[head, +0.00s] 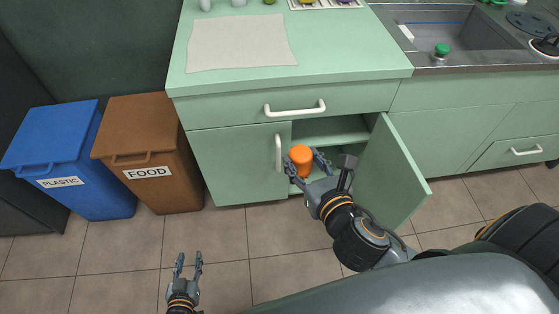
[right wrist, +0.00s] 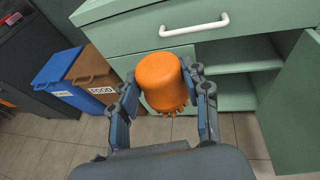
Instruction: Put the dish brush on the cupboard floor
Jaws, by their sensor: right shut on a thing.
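The dish brush (head: 301,156) is a short orange cylinder. In the right wrist view the brush (right wrist: 160,78) shows a rounded top and small orange bristle-like bits at its lower edge. My right gripper (head: 306,163) is shut on it, one finger on each side, in front of the cupboard opening. The cupboard's right door stands open and its left door is closed. The cupboard floor (right wrist: 236,93) shows below a shelf (right wrist: 240,57) in the right wrist view; in the head view my gripper partly hides it. My left gripper (head: 188,260) is open and empty, low over the tiled floor.
The open right door (head: 392,172) juts out beside my right arm. The closed left door (head: 238,165) has a white handle. A brown food bin (head: 150,155) and a blue plastic bin (head: 65,160) stand at left. A cloth (head: 240,42) lies on the counter.

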